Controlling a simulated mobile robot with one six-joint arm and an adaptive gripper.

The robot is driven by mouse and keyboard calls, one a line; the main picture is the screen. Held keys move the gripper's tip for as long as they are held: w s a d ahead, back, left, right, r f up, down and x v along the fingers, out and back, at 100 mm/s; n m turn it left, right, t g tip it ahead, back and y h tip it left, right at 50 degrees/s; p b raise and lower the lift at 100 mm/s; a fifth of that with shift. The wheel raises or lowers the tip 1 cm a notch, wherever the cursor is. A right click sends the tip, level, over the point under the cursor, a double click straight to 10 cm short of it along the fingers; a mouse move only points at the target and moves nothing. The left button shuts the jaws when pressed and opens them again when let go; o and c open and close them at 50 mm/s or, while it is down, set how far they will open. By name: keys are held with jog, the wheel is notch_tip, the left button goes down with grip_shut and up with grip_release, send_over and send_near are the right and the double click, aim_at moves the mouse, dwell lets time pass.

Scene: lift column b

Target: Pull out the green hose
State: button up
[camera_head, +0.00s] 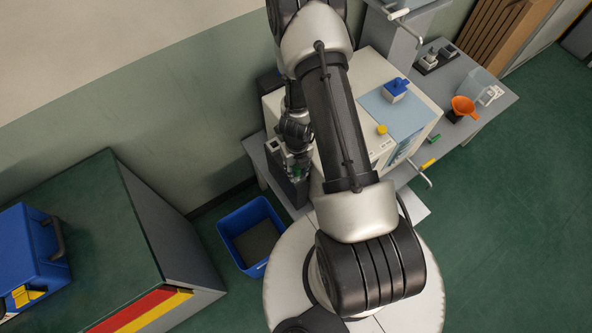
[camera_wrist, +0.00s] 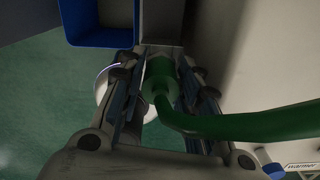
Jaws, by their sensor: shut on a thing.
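The green hose (camera_wrist: 240,126) shows in the wrist view. Its thick green end piece (camera_wrist: 160,72) sits between the two fingers of my gripper (camera_wrist: 160,82), which is shut on it. From there the hose bends and runs to the right edge of the view. In the head view my gripper (camera_head: 293,160) is beside the left side of the pale machine, over a dark grey block (camera_head: 291,186). Only a small green bit of the hose shows there. I cannot tell whether the end piece is still seated in anything.
A blue bin (camera_head: 231,222) stands on the floor at the left of the bench; it also shows in the wrist view (camera_wrist: 72,38). A dark green cabinet (camera_head: 95,215) stands at left.

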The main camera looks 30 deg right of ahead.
grip_shut()
jog(key=shift+r+p, duration=0.7)
jog(key=shift+r, duration=0.05)
dwell(0.4)
jog(key=shift+r+p, duration=4.85)
jog(key=shift+p, duration=0.05)
